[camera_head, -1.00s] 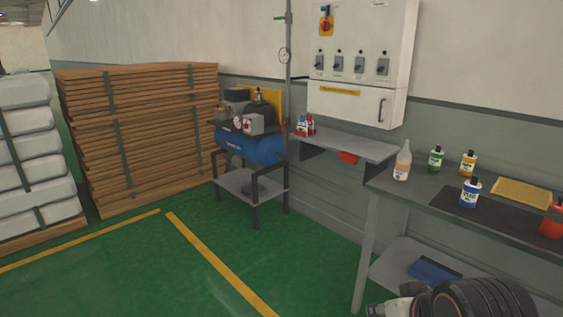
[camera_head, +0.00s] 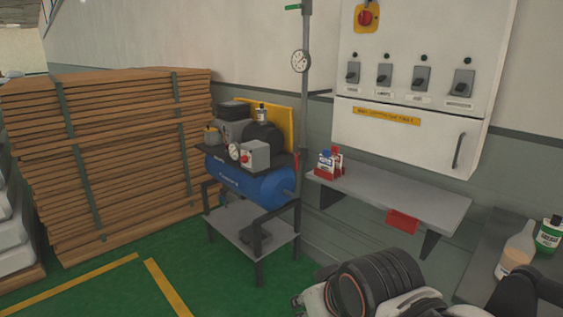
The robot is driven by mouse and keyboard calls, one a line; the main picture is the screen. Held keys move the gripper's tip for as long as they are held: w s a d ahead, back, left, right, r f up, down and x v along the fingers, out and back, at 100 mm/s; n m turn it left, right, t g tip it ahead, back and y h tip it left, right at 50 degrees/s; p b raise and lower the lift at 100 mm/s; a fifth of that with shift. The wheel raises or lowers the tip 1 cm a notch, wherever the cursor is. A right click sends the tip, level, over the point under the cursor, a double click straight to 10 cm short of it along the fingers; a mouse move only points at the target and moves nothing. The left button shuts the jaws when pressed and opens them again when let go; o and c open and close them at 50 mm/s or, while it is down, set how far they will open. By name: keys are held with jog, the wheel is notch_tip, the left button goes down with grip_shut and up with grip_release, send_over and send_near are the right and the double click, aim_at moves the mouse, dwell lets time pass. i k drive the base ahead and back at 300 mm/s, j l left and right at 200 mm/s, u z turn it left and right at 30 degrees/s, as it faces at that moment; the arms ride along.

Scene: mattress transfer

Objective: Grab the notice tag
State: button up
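No thing is plainly readable as the notice tag. A small red holder with white and blue items (camera_head: 328,164) stands on the left end of the grey wall shelf (camera_head: 400,197). A red piece (camera_head: 402,221) sits under that shelf's front edge. A yellow label strip (camera_head: 387,116) is on the white control cabinet (camera_head: 410,70) above. Which of these is the tag, if any, I cannot tell. Part of my arm, with a black ribbed section, shows at the bottom right, below the shelf. My gripper's fingertips cannot be made out.
A blue compressor (camera_head: 250,187) on a dark stand is left of the shelf. Stacked wooden boards (camera_head: 130,150) are further left. A workbench (camera_head: 480,255) with bottles is at the right edge. Green floor (camera_head: 215,290) with yellow lines is open at lower left.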

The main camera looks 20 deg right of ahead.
aim_at(326, 163)
jog(key=i+z, duration=0.2)
jog(key=i, duration=0.2)
jog(key=i+j+z, duration=0.25)
jog(key=i, duration=0.2)
jog(key=i+z, duration=0.6)
jog(key=z, duration=0.2)
jog(key=i+j+z, duration=0.1)
jog(key=i+z, duration=0.15)
jog(key=z, duration=0.15)
jog(key=i+j+z, duration=0.25)
jog(key=z, duration=0.15)
